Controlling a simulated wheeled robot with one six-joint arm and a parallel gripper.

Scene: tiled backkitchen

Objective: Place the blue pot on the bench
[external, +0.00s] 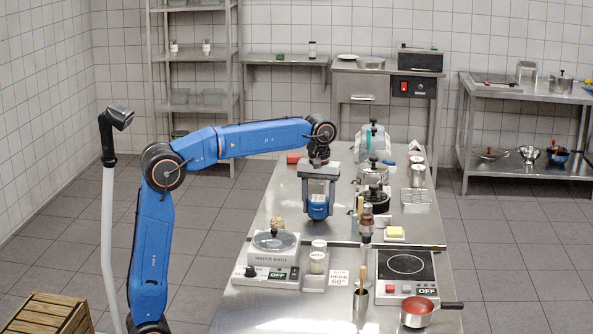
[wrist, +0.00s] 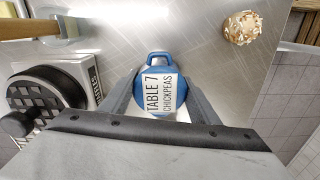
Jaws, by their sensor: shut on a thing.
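A blue pot (external: 317,208) hangs down from my gripper (external: 318,190) over the middle of the steel bench (external: 330,232). In the wrist view the blue pot (wrist: 150,65) has a blue loop handle and a white label reading "TABLE 7 CHICKPEAS". My gripper (wrist: 158,95) has one finger on each side of it and is shut on it. The pot's underside is hidden, and I cannot tell whether it touches the bench. Another dark blue pot (external: 558,155) stands on the lower shelf of the right-hand rack.
A water bath (external: 268,262), a jar (external: 317,262), a hot plate (external: 405,272) and a red-filled saucepan (external: 417,312) stand nearer the front. A black-lidded pot (external: 376,198) is right of my gripper. A nubbly ball (external: 277,223) lies to the left. Bare steel surrounds the held pot.

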